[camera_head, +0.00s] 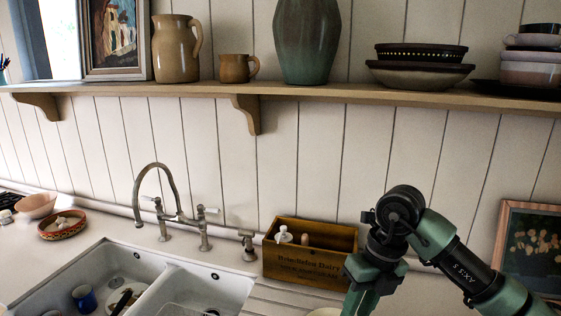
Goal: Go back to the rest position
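My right arm (440,250) comes in from the lower right. It rises to a dark joint in front of the wall, then bends down and leaves the picture at the bottom edge, to the right of the wooden box. The fingers of my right gripper are not visible, and I cannot see whether it holds anything. My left arm and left gripper do not show.
A wooden box (290,262) with small bottles stands beside the double sink (187,292) and tap (163,212). The sink holds a blue mug (84,298). A shelf (330,93) carries jugs, a vase and bowls. A framed picture (528,245) leans at right.

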